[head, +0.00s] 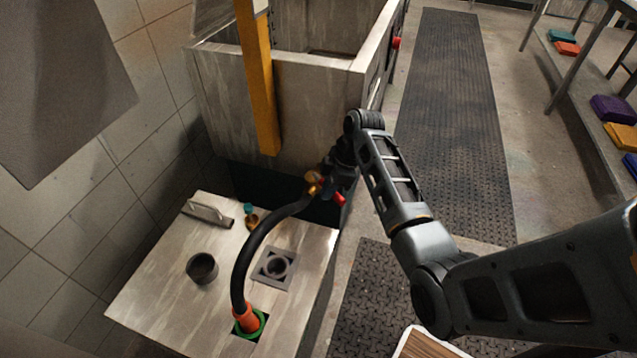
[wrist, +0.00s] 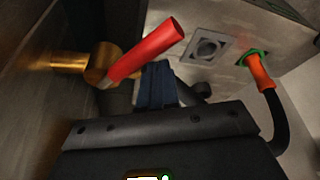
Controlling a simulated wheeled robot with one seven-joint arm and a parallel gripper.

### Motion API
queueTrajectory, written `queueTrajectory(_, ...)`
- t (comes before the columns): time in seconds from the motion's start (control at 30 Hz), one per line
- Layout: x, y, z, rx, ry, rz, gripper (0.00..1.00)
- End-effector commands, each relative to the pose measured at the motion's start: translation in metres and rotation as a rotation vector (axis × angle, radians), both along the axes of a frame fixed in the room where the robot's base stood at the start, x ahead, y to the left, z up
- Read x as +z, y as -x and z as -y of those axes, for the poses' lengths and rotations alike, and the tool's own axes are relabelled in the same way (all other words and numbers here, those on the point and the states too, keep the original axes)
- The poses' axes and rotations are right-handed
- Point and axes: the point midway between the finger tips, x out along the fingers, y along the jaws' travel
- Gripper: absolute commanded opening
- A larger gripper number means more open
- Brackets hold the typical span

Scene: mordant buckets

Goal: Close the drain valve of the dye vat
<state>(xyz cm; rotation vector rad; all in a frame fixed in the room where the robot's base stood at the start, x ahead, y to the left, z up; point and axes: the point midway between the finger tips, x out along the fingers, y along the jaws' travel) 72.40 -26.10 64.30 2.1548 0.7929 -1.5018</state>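The dye vat (head: 300,95) is a large grey metal tank at the top of the head view. Its drain valve has a brass body (wrist: 100,62) and a red lever (wrist: 148,50), which also shows in the head view (head: 339,198). The lever sticks out from the brass body at a slant, away from the vat wall. My gripper (wrist: 157,85) has blue fingers that look shut together, just beside the lever with nothing visible between them. In the head view, my wrist partly hides the valve. Whether the fingers touch the lever is not clear.
A black hose (head: 246,250) arches from near the valve to an orange fitting (head: 248,320) in a green-ringed hole of the low metal bench (head: 160,262). A dark cup (head: 202,268) and a square drain (head: 274,267) are on that bench. A yellow post (head: 258,85) hangs before the vat.

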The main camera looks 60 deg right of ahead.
Motion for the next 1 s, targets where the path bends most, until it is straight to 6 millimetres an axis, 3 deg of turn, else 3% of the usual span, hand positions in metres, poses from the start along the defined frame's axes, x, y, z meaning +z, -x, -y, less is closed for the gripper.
queueTrajectory(0.5,0.0,0.013,0.041,-0.005,0.0,-0.001,0.0)
queueTrajectory(1.0,0.0,0.013,0.061,-0.007,0.004,0.001,0.0)
